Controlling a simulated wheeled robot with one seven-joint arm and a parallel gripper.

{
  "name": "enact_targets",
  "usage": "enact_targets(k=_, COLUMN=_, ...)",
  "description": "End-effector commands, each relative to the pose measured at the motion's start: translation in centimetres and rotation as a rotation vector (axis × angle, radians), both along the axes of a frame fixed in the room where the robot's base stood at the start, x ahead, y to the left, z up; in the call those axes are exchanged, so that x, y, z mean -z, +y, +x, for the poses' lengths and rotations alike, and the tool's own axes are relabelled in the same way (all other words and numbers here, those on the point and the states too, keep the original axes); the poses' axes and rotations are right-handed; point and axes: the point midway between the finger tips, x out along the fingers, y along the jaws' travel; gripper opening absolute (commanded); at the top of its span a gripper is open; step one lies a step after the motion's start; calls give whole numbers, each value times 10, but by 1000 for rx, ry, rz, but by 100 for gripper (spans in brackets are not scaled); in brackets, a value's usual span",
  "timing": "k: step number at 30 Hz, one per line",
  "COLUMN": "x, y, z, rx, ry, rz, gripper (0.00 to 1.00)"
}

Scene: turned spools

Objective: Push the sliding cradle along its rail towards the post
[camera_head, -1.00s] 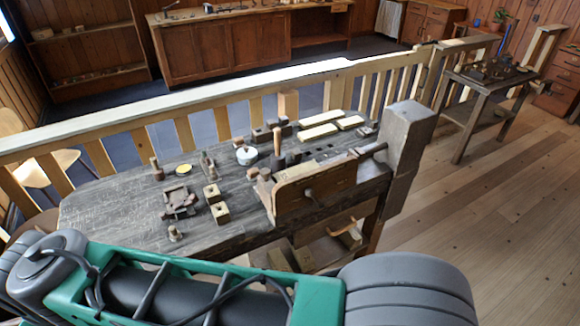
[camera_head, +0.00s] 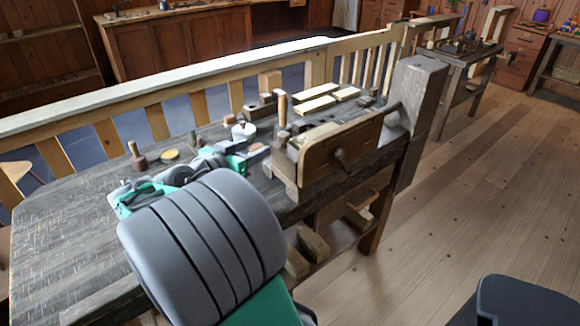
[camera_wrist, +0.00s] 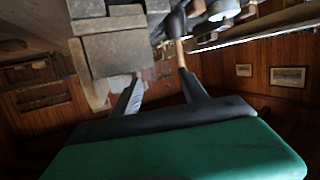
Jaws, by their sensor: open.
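My gripper (camera_head: 257,156) is over the workbench, its fingers pointing right at the left end of a wooden front board (camera_head: 340,152) with a round knob. In the wrist view my gripper (camera_wrist: 160,76) has its two fingers spread apart with nothing clearly held between them. A grey wooden block (camera_wrist: 118,52) is close beyond the left fingertip; I cannot tell whether they touch. A thick grey post (camera_head: 414,105) stands at the bench's right end, with a dark rod running to it. I cannot tell which piece is the sliding cradle, and no rail is clear.
An upright tool with a wooden handle (camera_head: 282,108) stands behind the block. A white round pot (camera_head: 243,131), a small mallet (camera_head: 137,156) and pale wooden bars (camera_head: 318,103) lie around. A railing (camera_head: 190,100) runs behind the bench. My arm hides the bench's middle front.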

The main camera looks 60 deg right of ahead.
Motion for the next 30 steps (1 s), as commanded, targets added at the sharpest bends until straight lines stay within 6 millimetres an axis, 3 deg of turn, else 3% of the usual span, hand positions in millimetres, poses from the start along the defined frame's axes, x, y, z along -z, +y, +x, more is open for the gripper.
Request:
enact_targets(k=1, x=17, y=-15, z=-17, rx=67, ry=3, rz=-93, gripper=52)
enact_targets(k=4, x=2, y=-26, z=-37, rx=136, ry=7, rz=-223, gripper=52)
enact_targets(k=8, x=-10, y=-36, z=-45, rx=158, ry=11, rz=-271, gripper=52)
enact_targets(k=18, x=-11, y=-94, z=-57, rx=153, ry=13, rz=-267, gripper=52)
enact_targets(k=28, x=-10, y=-104, z=-57, rx=149, ry=10, rz=-266, gripper=52)
enact_targets(k=30, x=-10, y=-104, z=-57, rx=150, ry=11, rz=-266, gripper=48)
